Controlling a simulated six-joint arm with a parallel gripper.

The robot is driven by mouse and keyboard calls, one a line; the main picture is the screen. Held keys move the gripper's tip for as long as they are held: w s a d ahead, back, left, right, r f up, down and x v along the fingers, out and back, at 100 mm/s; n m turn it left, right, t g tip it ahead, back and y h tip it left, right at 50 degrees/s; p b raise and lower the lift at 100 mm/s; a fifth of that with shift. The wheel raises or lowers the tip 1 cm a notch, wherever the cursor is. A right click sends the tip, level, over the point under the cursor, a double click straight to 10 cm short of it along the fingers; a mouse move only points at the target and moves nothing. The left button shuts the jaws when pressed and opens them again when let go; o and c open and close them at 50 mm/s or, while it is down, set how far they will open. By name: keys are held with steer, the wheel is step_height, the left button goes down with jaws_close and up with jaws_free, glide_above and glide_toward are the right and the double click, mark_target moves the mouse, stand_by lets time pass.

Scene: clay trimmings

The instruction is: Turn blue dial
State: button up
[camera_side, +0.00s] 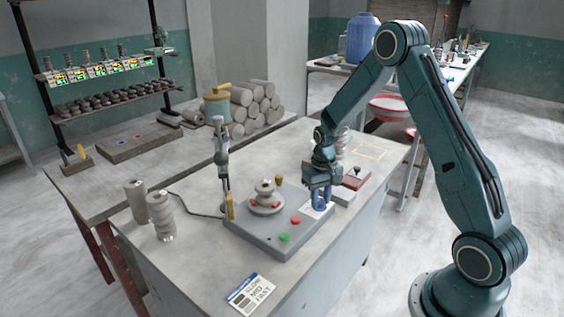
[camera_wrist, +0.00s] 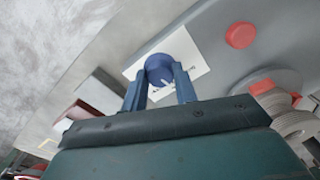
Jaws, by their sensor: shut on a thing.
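The blue dial (camera_side: 319,201) stands on a white plate at the right end of a grey control box (camera_side: 262,238). In the wrist view the dial (camera_wrist: 160,66) is a round blue knob with small white marks on its face, partly covered by the fingers. My gripper (camera_side: 322,192) points down over the dial. In the wrist view my gripper (camera_wrist: 160,82) has its two blue fingers on either side of the dial, shut on it. The dial's pointer setting is too small to read.
The box also carries a red button (camera_side: 295,220), a green button (camera_side: 284,237) and a turntable (camera_side: 267,206) with a grey stacked piece. A card reading SLOW, MID, FAST (camera_side: 251,294) lies at the front. A white block (camera_side: 343,196) sits close right of the dial.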

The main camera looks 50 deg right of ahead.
mark_target(320, 201)
steer(key=shift+m, duration=0.8)
steer(key=o, duration=1)
steer(key=shift+c, duration=0.2)
steer(key=shift+r, duration=0.1)
step_height(320, 201, up, 14)
